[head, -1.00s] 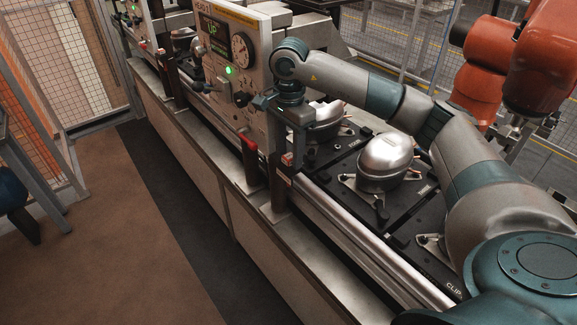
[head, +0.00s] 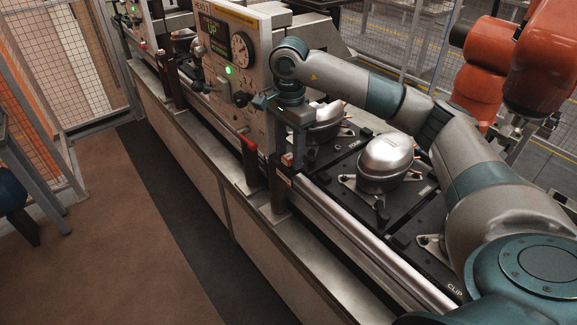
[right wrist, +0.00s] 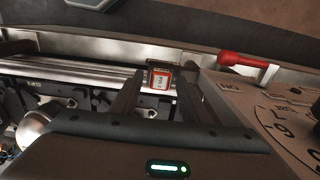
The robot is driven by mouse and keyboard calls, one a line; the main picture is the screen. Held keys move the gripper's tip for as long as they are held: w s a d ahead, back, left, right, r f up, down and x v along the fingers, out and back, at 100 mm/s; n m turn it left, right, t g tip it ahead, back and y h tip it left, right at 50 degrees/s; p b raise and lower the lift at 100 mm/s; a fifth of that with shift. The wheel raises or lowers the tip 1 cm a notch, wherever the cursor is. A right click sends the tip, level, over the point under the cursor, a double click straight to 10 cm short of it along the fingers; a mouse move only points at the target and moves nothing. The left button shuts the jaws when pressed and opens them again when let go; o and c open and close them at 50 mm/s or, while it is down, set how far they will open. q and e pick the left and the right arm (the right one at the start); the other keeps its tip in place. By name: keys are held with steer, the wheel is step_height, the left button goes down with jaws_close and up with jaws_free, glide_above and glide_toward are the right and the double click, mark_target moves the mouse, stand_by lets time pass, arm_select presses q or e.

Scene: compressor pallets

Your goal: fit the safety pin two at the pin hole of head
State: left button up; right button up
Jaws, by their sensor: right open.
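My right gripper (head: 290,146) points down beside the head panel (head: 238,62), over a dark upright post (head: 279,190) on the near rail. In the right wrist view the gripper (right wrist: 158,84) is open, its two dark fingers apart. A small block with a red and white label (right wrist: 161,79) shows between or just beyond the fingertips; I cannot tell whether they touch it. I cannot read its label surely as the safety pin two. A red handle (right wrist: 243,60) lies to the right, by the panel edge; it also shows in the head view (head: 249,144). The pin hole is not clearly visible.
A domed metal compressor (head: 387,156) sits on a black pallet (head: 400,207) right of the gripper; another (head: 325,112) stands behind my forearm. A steel rail (head: 350,235) runs along the line's front. An orange robot arm (head: 540,60) stands at the back right.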

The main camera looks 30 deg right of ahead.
steer(key=shift+b, duration=0.35)
steer(key=shift+c, duration=0.7)
jaws_close()
steer(key=shift+r, duration=0.2)
steer(key=shift+r+p, duration=1.2)
steer(key=shift+r, duration=1.6)
steer(key=shift+r, duration=0.1)
steer(key=shift+r+p, duration=1.25)
steer(key=shift+r, duration=1.65)
